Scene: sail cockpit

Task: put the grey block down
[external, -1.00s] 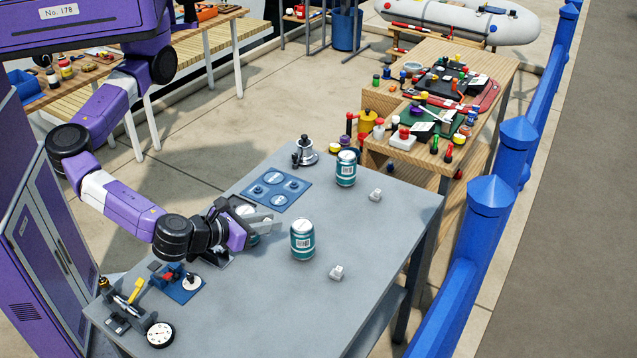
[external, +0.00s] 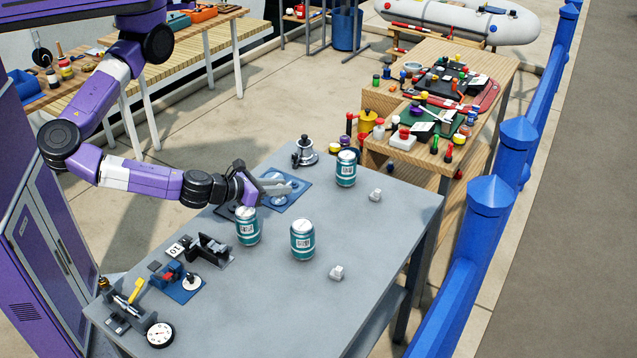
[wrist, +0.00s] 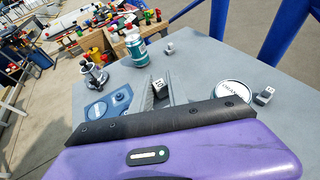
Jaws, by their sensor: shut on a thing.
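My gripper (external: 284,188) is shut and hangs over the blue panel (external: 302,186) at the back left of the grey table. In the wrist view, the grey block (wrist: 160,86) shows between the two fingers (wrist: 163,95), with dark marks on its visible face. In the external view the held block cannot be made out. The blue panel also shows in the wrist view (wrist: 97,110), to the left of the fingers. How far the block is above the surface cannot be told.
A teal can (external: 247,228) stands just in front of my gripper. Two more teal cans (external: 302,240) (external: 346,169) and two small grey blocks (external: 337,272) (external: 375,195) stand to the right. A metal fitting (external: 304,152) stands behind the panel. A black holder (external: 208,248) sits at the left.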

